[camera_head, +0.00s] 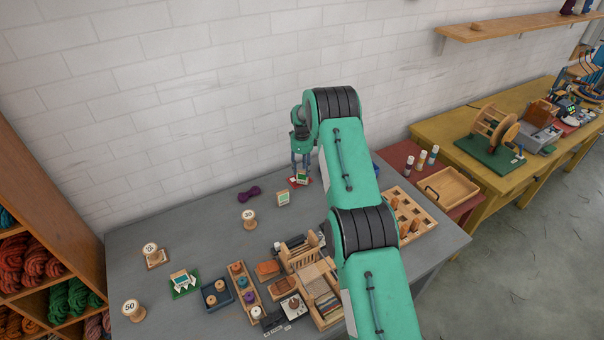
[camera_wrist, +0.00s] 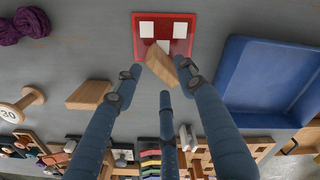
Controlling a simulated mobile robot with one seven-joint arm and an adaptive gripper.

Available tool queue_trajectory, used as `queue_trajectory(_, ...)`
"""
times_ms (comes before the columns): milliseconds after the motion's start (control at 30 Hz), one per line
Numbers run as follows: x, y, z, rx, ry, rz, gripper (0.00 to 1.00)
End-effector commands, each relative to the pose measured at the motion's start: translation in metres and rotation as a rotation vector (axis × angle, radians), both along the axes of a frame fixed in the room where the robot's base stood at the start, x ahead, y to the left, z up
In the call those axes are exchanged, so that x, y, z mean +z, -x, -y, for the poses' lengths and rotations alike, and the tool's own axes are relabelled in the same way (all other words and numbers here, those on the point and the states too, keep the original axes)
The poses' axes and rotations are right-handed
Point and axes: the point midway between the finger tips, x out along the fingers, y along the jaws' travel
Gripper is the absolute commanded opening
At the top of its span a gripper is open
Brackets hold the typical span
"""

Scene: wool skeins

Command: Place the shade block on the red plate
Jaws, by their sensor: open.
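The red plate (camera_head: 294,183) lies on the grey table near the wall; in the wrist view it is a red square (camera_wrist: 139,40) with white squares. A wooden block with a green and white face, apparently the shade block (camera_head: 302,178), is at the plate; its wooden side shows in the wrist view (camera_wrist: 160,62), overlapping the plate's near edge. My gripper (camera_head: 300,168) is open above it, fingertips on both sides of the block. Whether the block rests flat on the plate is unclear. A similar block (camera_head: 283,199) stands apart on the table, left in the wrist view (camera_wrist: 88,95).
A blue tray (camera_wrist: 265,75) lies close right of the plate in the wrist view. A purple skein (camera_head: 249,194) and a spool marked 30 (camera_head: 249,218) are to the left. Wooden racks and boxes crowd the front.

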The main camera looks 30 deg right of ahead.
Motion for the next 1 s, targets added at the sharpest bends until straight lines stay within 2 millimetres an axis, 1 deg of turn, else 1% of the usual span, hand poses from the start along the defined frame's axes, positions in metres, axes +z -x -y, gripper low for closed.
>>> queue_trajectory(33, 0.01, -0.001, 0.0, 0.0, 0.001, 0.002, 0.4)
queue_trajectory(300, 0.053, -0.001, 0.0, 0.0, 0.001, 0.002, 0.4)
queue_trajectory(500, 0.076, 0.0, 0.0, 0.0, 0.0, 0.0, 0.4)
queue_trajectory(700, 0.086, 0.0, 0.0, 0.0, 0.0, 0.0, 0.4)
queue_trajectory(1000, 0.087, 0.0, 0.0, 0.0, 0.0, 0.0, 0.4)
